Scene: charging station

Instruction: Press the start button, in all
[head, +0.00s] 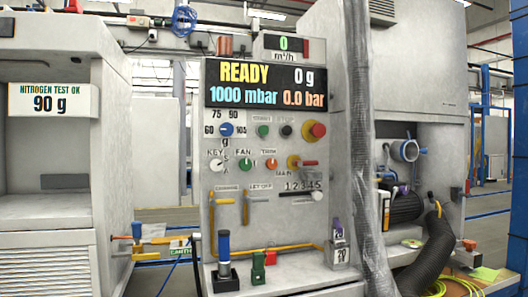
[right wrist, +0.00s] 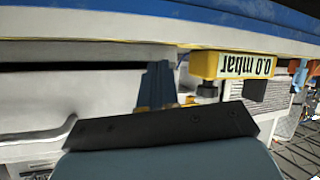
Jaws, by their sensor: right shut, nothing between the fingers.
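The green start button (head: 263,131) is on the grey control panel (head: 222,180), under a small label that looks like START. A black button (head: 286,131) is just right of it, then a larger red knob on yellow (head: 318,130). The display (head: 265,84) reads READY, 0 g, 1000 mbar and 0.0 bar. Neither gripper shows in the head view. In the right wrist view my right gripper (right wrist: 158,72) appears as dark narrow fingers above a black plate, shut and empty. The start button is not seen in that view.
A thick grey hose (head: 361,150) hangs right of the panel. A white cabinet (head: 60,150) reading 90 g stands left. Levers and handles (head: 223,255) stick up at the panel's foot. The right wrist view shows a yellow gauge (right wrist: 235,66) reading 0.0 mbar, upside down.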

